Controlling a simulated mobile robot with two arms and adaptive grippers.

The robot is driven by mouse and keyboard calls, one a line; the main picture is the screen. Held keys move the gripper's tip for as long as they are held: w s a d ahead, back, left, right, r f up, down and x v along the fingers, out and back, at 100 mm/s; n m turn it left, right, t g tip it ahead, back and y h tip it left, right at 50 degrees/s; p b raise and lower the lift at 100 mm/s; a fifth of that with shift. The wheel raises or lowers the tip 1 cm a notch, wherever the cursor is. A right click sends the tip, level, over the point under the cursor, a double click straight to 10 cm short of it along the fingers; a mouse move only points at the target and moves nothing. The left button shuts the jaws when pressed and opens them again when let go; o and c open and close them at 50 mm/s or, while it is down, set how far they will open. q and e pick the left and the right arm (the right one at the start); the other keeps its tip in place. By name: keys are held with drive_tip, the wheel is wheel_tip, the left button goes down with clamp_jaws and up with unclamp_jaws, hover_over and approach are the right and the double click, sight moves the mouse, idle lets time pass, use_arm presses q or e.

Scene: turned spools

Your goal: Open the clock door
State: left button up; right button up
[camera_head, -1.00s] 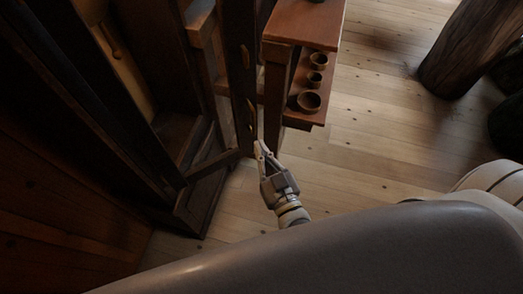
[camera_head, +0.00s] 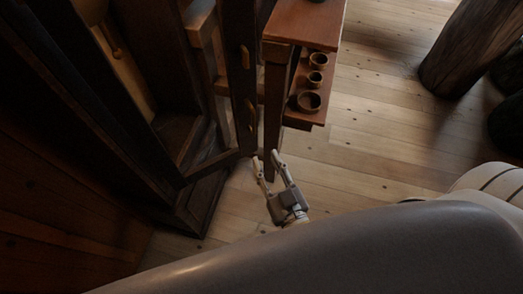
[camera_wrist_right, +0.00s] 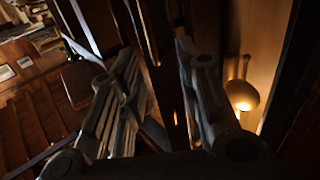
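The clock door (camera_head: 236,85) is a dark wooden frame that stands swung out from the clock case (camera_head: 200,195). Two small light-wood handle pieces, an upper one (camera_head: 245,57) and a lower one (camera_head: 250,113), sit on its outer upright. The case interior with a pale pendulum (camera_head: 112,38) shows at left; its round brass bob (camera_wrist_right: 242,95) shows in the right wrist view. My left gripper is not in view.
A reddish wooden shelf unit (camera_head: 305,22) with several small turned bowls (camera_head: 309,101) stands close right of the door. A dark log-like post (camera_head: 470,50) stands at upper right. Bare plank floor (camera_head: 385,130) lies between. My own pale body fills the bottom.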

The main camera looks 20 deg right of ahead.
drive_tip(key=s, duration=0.8)
drive_tip(key=shift+d, duration=0.3)
drive_tip(key=shift+c, duration=0.5)
